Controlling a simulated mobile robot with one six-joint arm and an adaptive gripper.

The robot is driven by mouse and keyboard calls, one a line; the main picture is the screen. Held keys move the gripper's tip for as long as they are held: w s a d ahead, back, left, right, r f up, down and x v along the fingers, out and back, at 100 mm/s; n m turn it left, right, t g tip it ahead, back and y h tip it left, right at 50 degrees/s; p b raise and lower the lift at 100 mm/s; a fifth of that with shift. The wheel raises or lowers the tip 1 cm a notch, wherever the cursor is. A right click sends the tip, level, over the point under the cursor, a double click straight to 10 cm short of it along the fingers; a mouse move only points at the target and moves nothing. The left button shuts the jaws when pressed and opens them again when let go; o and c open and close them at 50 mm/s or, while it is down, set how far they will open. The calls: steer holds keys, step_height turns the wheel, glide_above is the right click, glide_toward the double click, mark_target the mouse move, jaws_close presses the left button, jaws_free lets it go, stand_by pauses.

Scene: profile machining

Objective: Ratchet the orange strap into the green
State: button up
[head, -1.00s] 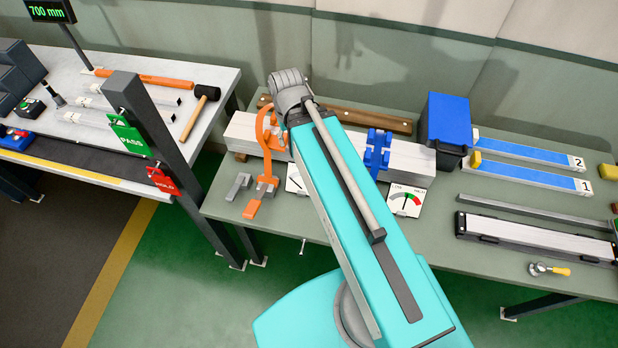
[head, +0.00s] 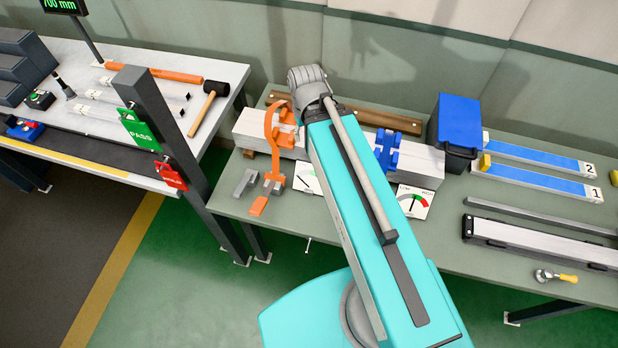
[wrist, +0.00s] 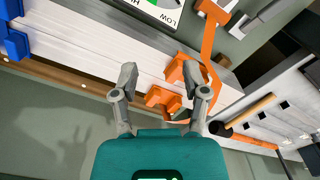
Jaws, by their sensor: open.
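The orange strap (head: 271,128) loops up and over the left end of a pale profile bundle in the head view. In the wrist view the strap (wrist: 208,45) runs across the profiles beside orange blocks (wrist: 177,68). My gripper (wrist: 165,86) is open above the bundle, its fingers apart on either side of a small orange block (wrist: 163,98). The head view hides my fingertips behind my arm. A white gauge card (head: 306,178) stands in front of the orange strap, partly covered by my arm. In the wrist view a gauge (wrist: 160,10) shows green and "LOW", its needle not clear.
A blue strap clamp (head: 386,150) sits on the bundle's right part, with its own gauge (head: 413,202) in front. A blue-lidded bin (head: 456,130) stands right of the bundle. A brown rail runs behind.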

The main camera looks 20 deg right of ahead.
steer(key=shift+f+b, duration=0.6)
jaws_close()
